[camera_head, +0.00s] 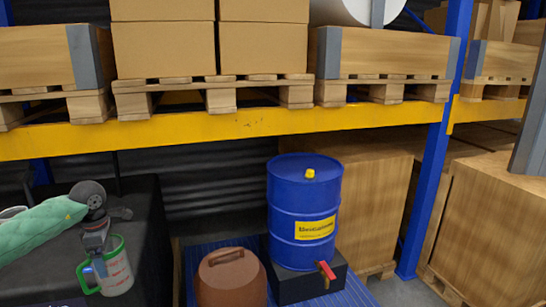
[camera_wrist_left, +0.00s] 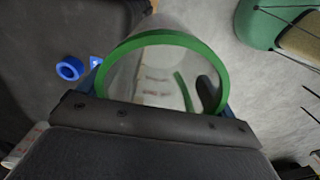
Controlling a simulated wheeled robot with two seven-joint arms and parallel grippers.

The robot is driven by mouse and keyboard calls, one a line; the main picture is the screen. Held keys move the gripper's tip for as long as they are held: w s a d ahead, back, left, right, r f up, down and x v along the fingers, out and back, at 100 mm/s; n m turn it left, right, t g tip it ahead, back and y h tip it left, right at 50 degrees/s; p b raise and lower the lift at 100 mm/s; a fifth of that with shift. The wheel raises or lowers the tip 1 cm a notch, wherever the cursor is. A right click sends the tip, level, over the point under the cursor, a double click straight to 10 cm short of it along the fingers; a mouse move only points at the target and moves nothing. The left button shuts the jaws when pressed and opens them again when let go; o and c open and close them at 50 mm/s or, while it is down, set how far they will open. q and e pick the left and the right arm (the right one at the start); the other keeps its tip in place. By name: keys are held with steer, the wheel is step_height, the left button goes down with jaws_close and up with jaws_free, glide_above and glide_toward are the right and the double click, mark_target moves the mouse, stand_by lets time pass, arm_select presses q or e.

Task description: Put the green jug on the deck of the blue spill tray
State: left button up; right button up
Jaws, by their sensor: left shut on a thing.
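The green jug (camera_head: 119,272), clear-walled with a green rim and handle, is at the lower left in the head view. My left gripper (camera_head: 98,262) comes down from above and is shut on it. In the left wrist view, the jug's round green rim (camera_wrist_left: 165,37) sits between the blue fingertips, and I look into its open mouth. The jug looks roughly upright. I cannot tell whether its base touches anything. The blue spill tray (camera_head: 210,241), with a ribbed deck, lies to the right of the jug, partly hidden by things on it. My right gripper is not in view.
A blue drum (camera_head: 290,206) stands on a black block (camera_head: 290,287) with a red tap on the tray. A brown canister (camera_head: 230,286) is in front, left of the drum. A dark-covered table (camera_head: 146,214) is at left. A blue ring (camera_wrist_left: 70,68) lies beyond the jug.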

mark_target(125, 268)
arm_select(q)
steer(key=m, duration=0.4)
steer(key=shift+s+d, duration=0.15)
steer(key=shift+d, duration=0.2)
steer(key=m, duration=0.1)
steer(key=d+m, duration=0.1)
steer(key=m, duration=0.1)
steer(key=shift+f, duration=0.2)
steer(key=d+m, duration=0.1)
steer(key=m, duration=0.1)
steer(key=d+f+m, duration=0.1)
steer(key=d+m, duration=0.1)
steer(key=s+d+f+m, duration=0.1)
steer(key=m, duration=0.1)
steer(key=shift+d+f+m, duration=0.1)
steer(key=shift+d+m, duration=0.2)
steer(key=shift+m, duration=0.1)
steer(key=s+d+f+m, duration=0.4)
steer(key=d+f, duration=0.1)
steer(key=d, duration=0.5)
steer(key=s+d+f+m, duration=0.4)
steer(key=d+f, duration=0.1)
steer(key=d, duration=0.6)
steer(key=shift+s+d+f, duration=0.25)
steer(key=shift+s+f, duration=0.1)
steer(key=shift+f, duration=0.05)
